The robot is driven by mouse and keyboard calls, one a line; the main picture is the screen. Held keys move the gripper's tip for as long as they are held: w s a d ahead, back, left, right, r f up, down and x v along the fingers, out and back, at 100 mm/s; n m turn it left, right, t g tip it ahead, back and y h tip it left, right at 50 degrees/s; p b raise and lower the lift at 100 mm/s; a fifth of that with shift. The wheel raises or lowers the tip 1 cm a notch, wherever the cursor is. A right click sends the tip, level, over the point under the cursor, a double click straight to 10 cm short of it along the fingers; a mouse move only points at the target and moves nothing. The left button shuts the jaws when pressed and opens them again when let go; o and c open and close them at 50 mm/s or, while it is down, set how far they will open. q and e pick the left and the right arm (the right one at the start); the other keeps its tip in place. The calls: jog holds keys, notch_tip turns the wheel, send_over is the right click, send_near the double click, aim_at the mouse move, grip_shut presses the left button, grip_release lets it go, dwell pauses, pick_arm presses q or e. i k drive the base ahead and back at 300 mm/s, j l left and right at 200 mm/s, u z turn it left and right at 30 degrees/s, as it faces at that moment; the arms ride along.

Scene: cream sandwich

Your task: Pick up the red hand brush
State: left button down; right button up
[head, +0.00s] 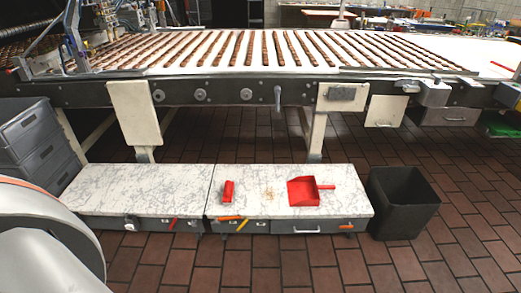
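The red hand brush (228,191) lies on the white marble-topped bench, just right of the seam between its two sections. It looks like a short, narrow red block standing lengthwise away from me. A red dustpan (303,191) with its handle pointing right lies further right on the same top. A patch of brown crumbs (268,194) is between brush and dustpan. Neither of my grippers is in view.
The marble bench (140,190) stands low before a long conveyor with rows of brown bars (265,48). A black bin (402,203) stands at its right end. Grey stacked crates (38,145) are at the left. Brick floor (250,270) in front is clear.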

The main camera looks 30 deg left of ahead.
aim_at(227, 200)
jog(key=i+j+u, duration=0.1)
jog(key=j+u, duration=0.25)
jog(key=i+j+u, duration=0.1)
jog(key=j+u, duration=0.2)
jog(key=i+j+u, duration=0.15)
jog(key=j+u, duration=0.2)
